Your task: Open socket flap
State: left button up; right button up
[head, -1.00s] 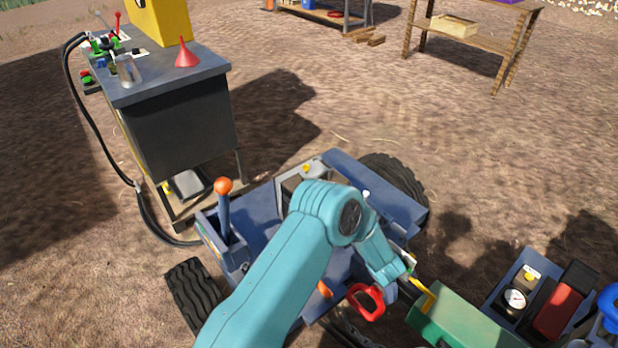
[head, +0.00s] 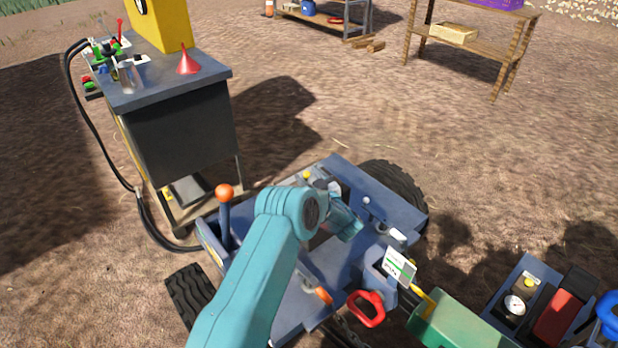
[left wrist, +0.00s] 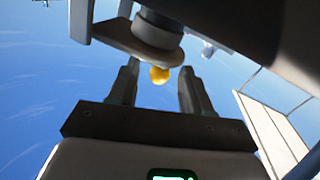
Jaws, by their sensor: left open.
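In the left wrist view my left gripper (left wrist: 160,82) is open, with a finger on each side of a small yellow knob (left wrist: 159,75). The knob sits under a dark round part (left wrist: 158,30) and a grey plate (left wrist: 118,38). I cannot tell whether a finger touches it. In the head view a small yellow knob (head: 307,175) shows at the back edge of the blue cart (head: 375,210), beside my left wrist. My arm hides most of the gripper and the fittings there. I cannot make out the socket flap for certain. My right gripper is not in view.
An orange-knobbed lever (head: 225,192) stands on the cart's left side. A red handle (head: 366,309) and a white-green card (head: 399,265) are at its front right. A dark cabinet (head: 182,130) with a hanging hose (head: 90,130) stands behind left.

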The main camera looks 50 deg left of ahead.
pick_arm(q)
grip_shut()
jog(key=shift+w+r, duration=0.1)
jog(key=r+m, duration=0.1)
jog(key=w+m, duration=0.1)
jog(key=m, duration=0.1)
jog(key=shift+r+h, duration=0.3)
jog(key=shift+r, duration=0.1)
jog(key=shift+w+d+r+m+g+p, duration=0.1)
jog(key=shift+w+r+m+g+p, duration=0.3)
jog(key=shift+m, duration=0.5)
jog(key=shift+w+d+r+m+g+p, duration=0.15)
jog(key=shift+w+r+m, duration=0.3)
jog(key=shift+m, duration=0.45)
jog(key=shift+a+f, duration=0.1)
jog(key=shift+h, duration=0.3)
